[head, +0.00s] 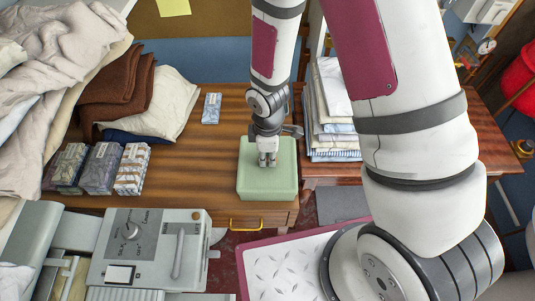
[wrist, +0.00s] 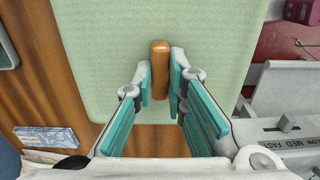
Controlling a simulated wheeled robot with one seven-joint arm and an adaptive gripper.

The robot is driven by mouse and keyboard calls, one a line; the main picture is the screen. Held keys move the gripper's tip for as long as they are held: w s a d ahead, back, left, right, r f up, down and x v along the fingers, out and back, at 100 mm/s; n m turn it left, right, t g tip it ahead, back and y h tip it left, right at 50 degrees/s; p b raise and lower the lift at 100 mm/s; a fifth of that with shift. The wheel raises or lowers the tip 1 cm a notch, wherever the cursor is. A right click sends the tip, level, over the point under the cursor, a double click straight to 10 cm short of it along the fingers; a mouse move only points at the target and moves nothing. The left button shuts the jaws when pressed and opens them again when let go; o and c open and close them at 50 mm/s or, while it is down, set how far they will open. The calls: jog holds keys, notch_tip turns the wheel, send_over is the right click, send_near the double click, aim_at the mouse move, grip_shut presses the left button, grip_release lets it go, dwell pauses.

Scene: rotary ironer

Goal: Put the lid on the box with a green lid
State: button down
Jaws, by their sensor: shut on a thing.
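The pale green lid (wrist: 215,40) fills the upper middle of the wrist view. Its short brown handle (wrist: 160,70) stands between my fingers. My gripper (wrist: 161,85) is shut on this handle, with a teal pad on each side. In the head view my gripper (head: 267,160) points down onto the middle of the green top (head: 282,178), near the front edge of the wooden table. A green front side shows below that top. I cannot tell whether the lid rests on a box or hangs just above, and no separate box shows.
A small patterned box (head: 211,108) lies on the table (head: 205,150) behind and left. Several patterned boxes (head: 100,168) stand further left by folded cloths (head: 150,105). A linen stack (head: 332,110) is close on the right. The ironer's control panel (head: 140,240) is front left.

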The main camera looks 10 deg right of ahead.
jog(key=c, duration=1.5)
grip_release()
jog(key=shift+c, duration=0.2)
jog(key=shift+o, duration=0.6)
jog(key=o, duration=0.4)
jog(key=shift+c, duration=0.2)
jog(key=shift+r, duration=0.1)
jog(key=shift+r, duration=0.4)
jog(key=shift+r+p, duration=1.35)
jog(key=shift+r, duration=1.65)
